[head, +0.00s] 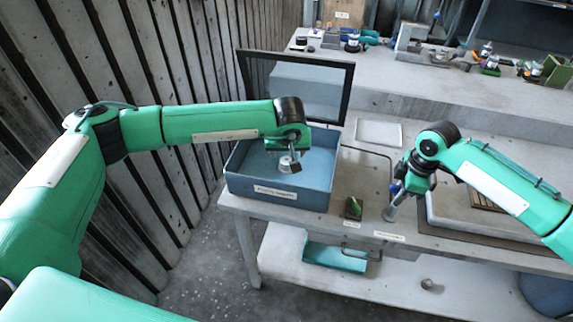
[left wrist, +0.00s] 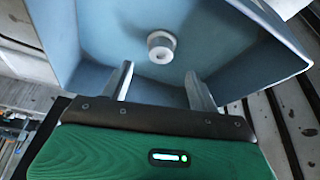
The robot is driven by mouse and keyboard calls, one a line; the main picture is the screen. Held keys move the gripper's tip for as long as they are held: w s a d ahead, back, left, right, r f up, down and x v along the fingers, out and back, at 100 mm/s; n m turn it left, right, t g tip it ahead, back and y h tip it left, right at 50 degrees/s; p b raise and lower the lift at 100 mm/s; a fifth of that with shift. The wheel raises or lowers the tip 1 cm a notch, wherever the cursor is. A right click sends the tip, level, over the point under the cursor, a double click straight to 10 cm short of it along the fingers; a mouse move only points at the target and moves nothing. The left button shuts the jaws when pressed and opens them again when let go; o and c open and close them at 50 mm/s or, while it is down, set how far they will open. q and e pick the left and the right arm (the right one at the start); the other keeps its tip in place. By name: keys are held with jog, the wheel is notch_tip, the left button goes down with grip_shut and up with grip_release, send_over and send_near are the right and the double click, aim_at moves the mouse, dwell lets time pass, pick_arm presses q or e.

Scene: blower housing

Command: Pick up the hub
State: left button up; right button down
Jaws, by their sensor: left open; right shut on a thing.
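The hub (left wrist: 161,46) is a small pale grey round piece with a hole in its middle. It lies on the floor of a blue bin (head: 276,197), and in the head view the hub (head: 286,164) is partly covered by my left gripper (head: 291,156). My left gripper is open inside the bin. In the left wrist view its two fingers (left wrist: 160,85) are apart with nothing between them, and the hub shows beyond their tips. My right gripper (head: 396,190) is shut on a slim grey piece with a flared lower end (head: 390,212), over the bench.
The bin's walls stand around my left gripper, with a dark-framed panel (head: 345,95) upright behind. A small green-and-dark block (head: 354,207) lies right of the bin. A pale tray (head: 379,133) lies further back. Several bottles and tools stand on the rear ledge.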

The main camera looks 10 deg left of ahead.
aim_at(286, 162)
pick_arm(q)
jog(key=shift+x, duration=3.6)
jog(key=shift+a+r, duration=0.1)
jog(key=shift+a, duration=0.05)
jog(key=c, duration=1.1)
notch_tip(286, 162, up, 14)
jog(key=shift+f, duration=0.15)
jog(key=shift+c, duration=0.2)
jog(key=s, duration=1.7)
jog(key=shift+s, duration=0.3)
